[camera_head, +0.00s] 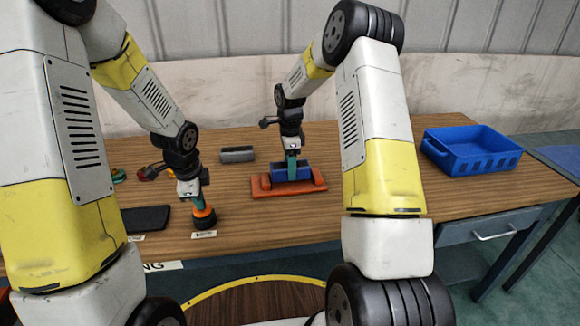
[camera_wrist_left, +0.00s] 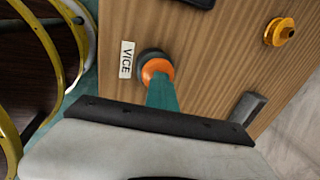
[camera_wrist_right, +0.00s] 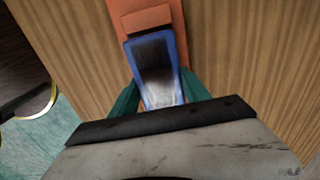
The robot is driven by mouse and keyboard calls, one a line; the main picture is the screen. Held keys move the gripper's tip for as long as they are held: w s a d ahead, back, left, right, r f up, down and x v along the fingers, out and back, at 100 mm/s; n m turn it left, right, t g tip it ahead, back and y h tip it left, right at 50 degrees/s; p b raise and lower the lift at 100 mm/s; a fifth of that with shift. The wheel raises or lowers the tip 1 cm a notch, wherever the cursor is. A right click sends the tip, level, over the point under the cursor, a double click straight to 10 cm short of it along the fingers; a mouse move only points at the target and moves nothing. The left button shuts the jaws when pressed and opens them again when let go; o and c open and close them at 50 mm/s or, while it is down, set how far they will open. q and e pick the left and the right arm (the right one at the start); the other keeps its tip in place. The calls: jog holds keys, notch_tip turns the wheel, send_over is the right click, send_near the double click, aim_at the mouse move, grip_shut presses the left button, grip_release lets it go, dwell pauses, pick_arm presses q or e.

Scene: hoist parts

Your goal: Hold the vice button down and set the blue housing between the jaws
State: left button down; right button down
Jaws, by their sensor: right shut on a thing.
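The orange vice button (camera_head: 204,213) sits on a dark round base near the table's front edge, beside a VICE label. It also shows in the left wrist view (camera_wrist_left: 156,67). My left gripper (camera_head: 199,202) points down at the button, its teal fingers together and their tips at its top. The blue housing (camera_head: 281,173) is at the orange vice (camera_head: 290,190), between its left and right raised jaws. My right gripper (camera_head: 291,160) is shut on the housing from above. In the right wrist view, teal fingers flank the open-topped housing (camera_wrist_right: 153,62). Housing-to-vice contact underneath is hidden.
A grey block (camera_head: 237,154) lies behind the vice to the left. A black pad (camera_head: 146,218) lies left of the button. A blue crate (camera_head: 470,150) stands at the table's right. A gold spool-like part (camera_wrist_left: 280,32) shows in the left wrist view. Table between vice and crate is partly hidden by my right arm.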

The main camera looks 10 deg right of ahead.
jog(key=shift+f, duration=0.25)
pick_arm(q)
jog(key=shift+s, duration=0.1)
pick_arm(e)
jog(key=shift+f, duration=0.7)
jog(key=shift+f, duration=0.35)
jog(key=shift+c, duration=2.2)
grip_release()
